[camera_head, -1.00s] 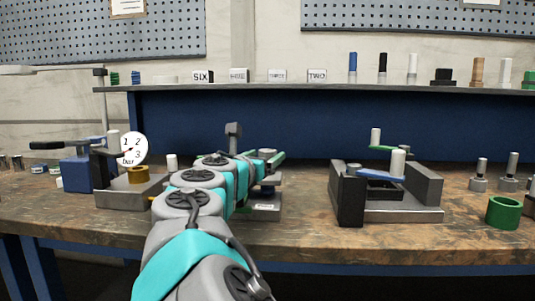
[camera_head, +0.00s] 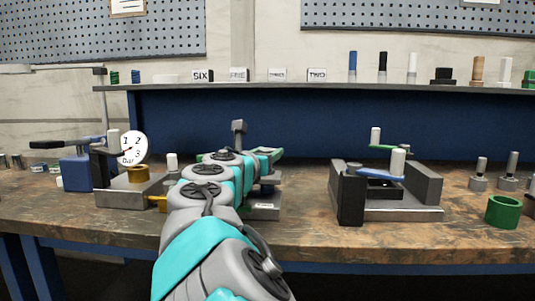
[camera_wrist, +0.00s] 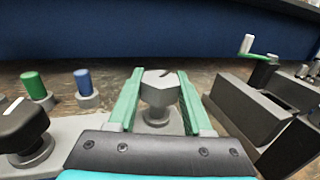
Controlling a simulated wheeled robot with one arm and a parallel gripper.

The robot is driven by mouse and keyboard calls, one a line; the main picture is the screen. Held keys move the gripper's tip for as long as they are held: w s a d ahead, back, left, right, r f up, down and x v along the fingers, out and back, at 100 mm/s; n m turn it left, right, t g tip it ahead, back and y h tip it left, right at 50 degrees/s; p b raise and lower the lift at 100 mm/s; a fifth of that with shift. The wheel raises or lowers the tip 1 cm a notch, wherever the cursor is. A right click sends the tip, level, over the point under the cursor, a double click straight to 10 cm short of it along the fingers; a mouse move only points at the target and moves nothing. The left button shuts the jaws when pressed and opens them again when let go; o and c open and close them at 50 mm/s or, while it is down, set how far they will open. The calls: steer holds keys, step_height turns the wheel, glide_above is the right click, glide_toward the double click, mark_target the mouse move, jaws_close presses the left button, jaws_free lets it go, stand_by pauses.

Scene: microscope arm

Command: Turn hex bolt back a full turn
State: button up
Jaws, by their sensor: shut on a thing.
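The hex bolt (camera_wrist: 158,88) has a grey six-sided head and stands upright on a round grey base in the wrist view. My gripper (camera_wrist: 160,77) has two green fingers, one on each side of the bolt head, shut on it. A dark mark shows on top of the head. In the head view my gripper (camera_head: 266,155) is partly hidden behind my arm, and I cannot make out the bolt there. A grey plate with a label (camera_head: 264,206) shows below the gripper.
In the wrist view a green peg (camera_wrist: 34,85), a blue peg (camera_wrist: 83,83) and a black knob (camera_wrist: 24,125) stand left. A dark grey fixture (camera_wrist: 250,110) is close on the right. A green ring (camera_head: 503,211) lies farther right on the bench.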

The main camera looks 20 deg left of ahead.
jaws_close()
steer(key=shift+d+n+y, duration=0.15)
steer(key=shift+n+y, duration=0.15)
steer(key=shift+y, duration=0.2)
steer(key=shift+n+y+p, duration=0.45)
steer(key=shift+n+y, duration=0.25)
steer(key=shift+y, duration=0.4)
steer(key=n+y, duration=0.2)
steer(key=y, duration=0.1)
steer(key=shift+w+d+f+g, duration=0.1)
steer(key=shift+g, duration=0.3)
steer(key=n+g+y+b, duration=0.2)
steer(key=n+y, duration=0.1)
steer(key=y, duration=0.1)
steer(key=shift+f+y+b, duration=0.15)
steer(key=shift+y+b, duration=0.25)
steer(key=shift+n+g+y+b, duration=1)
steer(key=shift+n+g+y, duration=0.4)
steer(key=shift+g, duration=0.1)
steer(key=shift+a+n+g+y, duration=0.2)
steer(key=shift+n+g+y, duration=0.2)
steer(key=shift+g+b, duration=0.3)
